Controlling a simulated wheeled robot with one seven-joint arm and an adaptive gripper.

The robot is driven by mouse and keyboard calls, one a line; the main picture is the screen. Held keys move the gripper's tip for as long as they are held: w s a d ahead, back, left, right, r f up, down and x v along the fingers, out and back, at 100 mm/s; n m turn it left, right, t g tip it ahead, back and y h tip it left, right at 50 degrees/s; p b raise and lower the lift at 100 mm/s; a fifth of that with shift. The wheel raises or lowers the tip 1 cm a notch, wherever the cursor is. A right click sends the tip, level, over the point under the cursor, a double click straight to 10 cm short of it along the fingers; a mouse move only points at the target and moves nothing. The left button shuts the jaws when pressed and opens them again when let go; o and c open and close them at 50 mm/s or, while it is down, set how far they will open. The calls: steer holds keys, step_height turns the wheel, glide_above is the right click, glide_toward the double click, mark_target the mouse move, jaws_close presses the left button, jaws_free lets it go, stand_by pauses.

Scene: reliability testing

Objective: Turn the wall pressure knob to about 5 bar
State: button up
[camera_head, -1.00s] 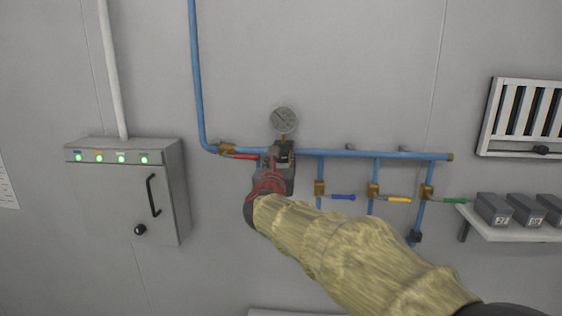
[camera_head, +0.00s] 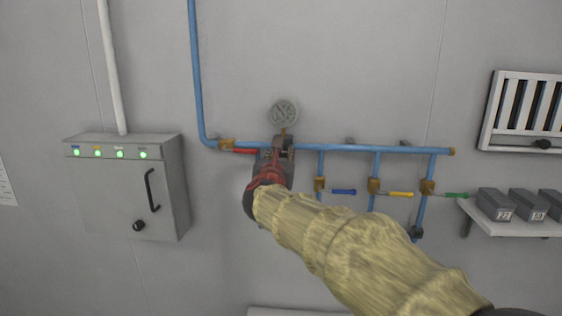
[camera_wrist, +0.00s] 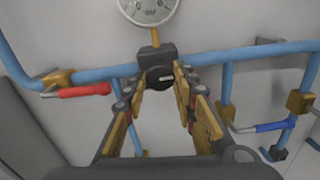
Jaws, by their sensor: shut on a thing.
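The pressure knob (camera_wrist: 160,77) is a dark round knob with a pale mark, on a black block in the blue pipe line below the gauge. My gripper (camera_wrist: 162,88) has its two fingers on either side of the knob, shut on it. In the head view my gripper (camera_head: 283,150) reaches the pipe just under the gauge and hides the knob. The round pressure gauge (camera_head: 284,113) sits above; its lower part shows in the wrist view (camera_wrist: 148,5). Its reading is too small to tell.
A red-handled valve (camera_wrist: 83,90) is left of the knob. Blue (camera_head: 344,191), yellow (camera_head: 400,194) and green (camera_head: 457,195) valve handles are to the right. A grey cabinet (camera_head: 110,195) is at left, and a shelf (camera_head: 520,230) with grey boxes at right.

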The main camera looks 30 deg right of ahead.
steer(key=m+b, duration=0.1)
steer(key=b, duration=0.1)
steer(key=m+b, duration=0.1)
steer(key=b, duration=0.1)
steer(key=shift+f+m, duration=0.25)
steer(key=shift+m, duration=0.05)
steer(key=m+b, duration=0.4)
steer(key=b, duration=0.2)
steer(key=m+b, duration=0.4)
steer(key=b, duration=0.1)
steer(key=shift+r+m, duration=0.15)
steer(key=shift+m, duration=0.25)
steer(key=shift+r+m+b, duration=0.1)
steer(key=shift+m+b, duration=1.3)
steer(key=shift+b, duration=0.05)
steer(key=o, duration=1)
steer(key=shift+r, duration=0.1)
steer(key=shift+o, duration=0.8)
steer(key=shift+s+a, duration=0.1)
